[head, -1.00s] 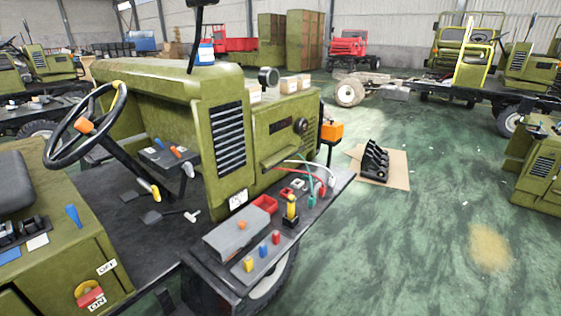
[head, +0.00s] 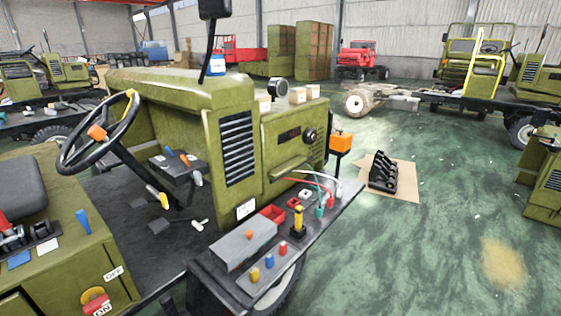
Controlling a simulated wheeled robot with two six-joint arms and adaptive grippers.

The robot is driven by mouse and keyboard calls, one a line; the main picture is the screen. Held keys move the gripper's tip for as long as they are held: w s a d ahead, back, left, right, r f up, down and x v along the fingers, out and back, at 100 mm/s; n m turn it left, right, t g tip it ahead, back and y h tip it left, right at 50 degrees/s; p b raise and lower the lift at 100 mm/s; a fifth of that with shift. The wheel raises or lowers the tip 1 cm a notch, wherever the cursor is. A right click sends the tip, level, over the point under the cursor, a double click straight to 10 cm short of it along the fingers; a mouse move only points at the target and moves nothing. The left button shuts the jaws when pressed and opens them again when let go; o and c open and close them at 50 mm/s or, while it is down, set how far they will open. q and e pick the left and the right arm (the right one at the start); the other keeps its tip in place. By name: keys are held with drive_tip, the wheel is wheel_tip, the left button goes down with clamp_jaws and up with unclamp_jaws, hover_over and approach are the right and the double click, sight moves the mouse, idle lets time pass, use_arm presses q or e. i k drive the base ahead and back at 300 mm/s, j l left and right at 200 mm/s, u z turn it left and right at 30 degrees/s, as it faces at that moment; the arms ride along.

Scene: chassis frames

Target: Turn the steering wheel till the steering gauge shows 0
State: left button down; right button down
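The black steering wheel (head: 66,166) stands tilted on its column at the left, above the chassis floor. It has an orange hub (head: 97,132) and a yellow mark (head: 130,95) at the top right of its rim. I cannot make out a steering gauge or any reading. A small dark panel (head: 289,136) sits on the green hood side, too small to read. Neither of my grippers is in view, and nothing visible touches the wheel.
A green seat box (head: 60,270) with levers and a red switch (head: 95,300) stands at front left. A side shelf (head: 240,250) holds a grey box, red trays and coloured knobs. Black pedals stand on cardboard (head: 402,182). The green floor at right is mostly free.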

sight(104, 133)
drive_tip(key=u, duration=1.5)
